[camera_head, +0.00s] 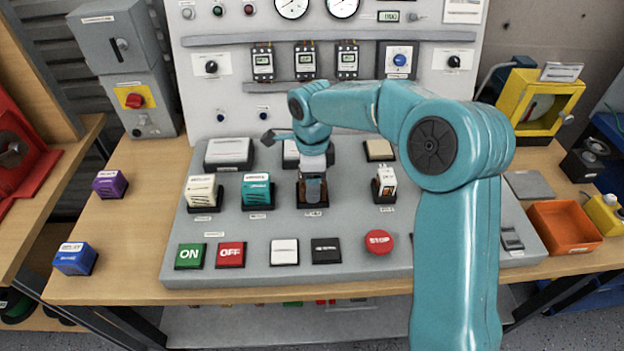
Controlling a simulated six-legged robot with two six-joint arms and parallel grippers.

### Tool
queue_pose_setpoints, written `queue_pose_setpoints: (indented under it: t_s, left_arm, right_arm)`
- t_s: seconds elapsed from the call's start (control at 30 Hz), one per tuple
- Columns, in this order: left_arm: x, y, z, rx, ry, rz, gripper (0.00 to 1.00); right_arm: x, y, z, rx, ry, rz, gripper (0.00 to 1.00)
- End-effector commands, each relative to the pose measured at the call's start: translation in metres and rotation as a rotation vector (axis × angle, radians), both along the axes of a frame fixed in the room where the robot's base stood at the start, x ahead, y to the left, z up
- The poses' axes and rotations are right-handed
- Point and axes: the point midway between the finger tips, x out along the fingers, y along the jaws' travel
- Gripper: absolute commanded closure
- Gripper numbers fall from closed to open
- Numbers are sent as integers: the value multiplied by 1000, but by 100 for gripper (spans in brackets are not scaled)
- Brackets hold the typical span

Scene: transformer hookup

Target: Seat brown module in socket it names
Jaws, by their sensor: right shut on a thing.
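My right gripper (313,178) reaches down from the right over the grey sloped panel (350,208). It is shut on the brown module (323,194), which is mostly hidden behind the fingers. The label below that place (313,212) is too small to read. My left gripper is not in view.
A cream module (201,192) sits at the row's left end. A purple module (110,184) and a blue module (75,259) lie on the wooden table to the left. ON, OFF and red STOP (378,241) buttons line the front. An orange bin (563,227) stands right.

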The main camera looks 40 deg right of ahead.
Motion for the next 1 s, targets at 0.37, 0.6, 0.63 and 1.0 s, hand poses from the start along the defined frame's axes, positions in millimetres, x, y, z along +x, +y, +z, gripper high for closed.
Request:
queue_pose_setpoints:
  t_s: [0.37,0.6,0.63,1.0]
  left_arm:
    - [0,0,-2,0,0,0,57]
    - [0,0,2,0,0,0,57]
    - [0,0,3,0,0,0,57]
    - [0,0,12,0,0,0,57]
  right_arm:
    - [0,0,-2,0,0,0,12]
    - [1,0,17,-1,-4,1,12]
    - [1,0,24,-1,-6,1,12]
    - [1,0,104,0,-4,1,12]
